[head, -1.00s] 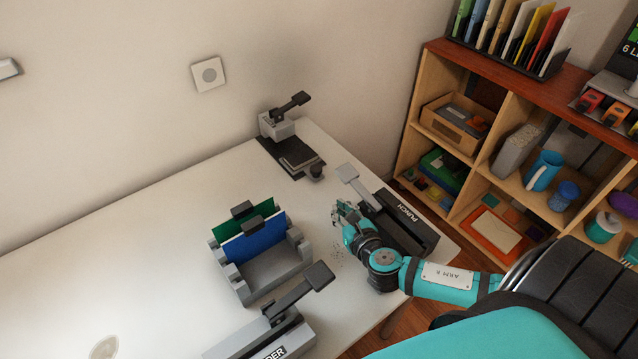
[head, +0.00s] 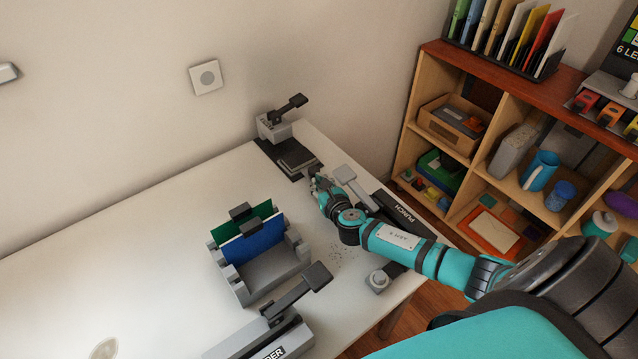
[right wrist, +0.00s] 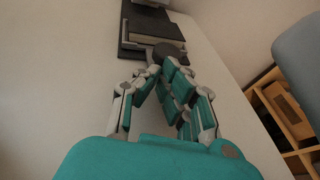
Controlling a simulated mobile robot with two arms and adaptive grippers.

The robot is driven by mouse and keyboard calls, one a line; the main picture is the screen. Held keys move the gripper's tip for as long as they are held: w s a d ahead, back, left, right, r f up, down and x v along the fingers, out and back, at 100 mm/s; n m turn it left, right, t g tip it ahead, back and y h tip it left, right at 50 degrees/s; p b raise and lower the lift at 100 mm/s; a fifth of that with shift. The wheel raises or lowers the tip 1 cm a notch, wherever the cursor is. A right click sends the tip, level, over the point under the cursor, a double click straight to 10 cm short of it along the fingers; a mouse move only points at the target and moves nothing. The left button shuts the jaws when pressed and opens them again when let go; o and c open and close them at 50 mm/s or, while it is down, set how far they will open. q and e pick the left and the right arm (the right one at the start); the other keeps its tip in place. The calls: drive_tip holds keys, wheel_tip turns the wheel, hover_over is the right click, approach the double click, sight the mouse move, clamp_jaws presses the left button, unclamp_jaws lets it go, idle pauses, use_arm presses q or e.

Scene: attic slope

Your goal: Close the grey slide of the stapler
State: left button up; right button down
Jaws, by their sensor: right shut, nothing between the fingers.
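The stapler (head: 274,129) stands at the far end of the white table, with a dark base and a raised black lever. Its grey slide (head: 297,161) sticks out toward the front right over the base; it also shows at the top of the right wrist view (right wrist: 160,27). The dark round knob (right wrist: 170,49) is at the slide's near end. My right gripper (head: 315,178) is shut and empty, its fingertips right at the knob's near side. Whether they touch it, I cannot tell. The fingers partly hide the knob in the head view. My left gripper is not in view.
A black punch (head: 398,213) with a grey lever lies by the right table edge, partly behind my right arm. A grey rack (head: 277,268) with green and blue sheets and a binder (head: 265,341) stand nearer. A wooden shelf (head: 428,92) is at right.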

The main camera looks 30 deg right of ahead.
sight(311, 176)
drive_tip(key=w, duration=0.4)
drive_tip(key=shift+a, duration=0.15)
drive_tip(key=shift+s, duration=0.1)
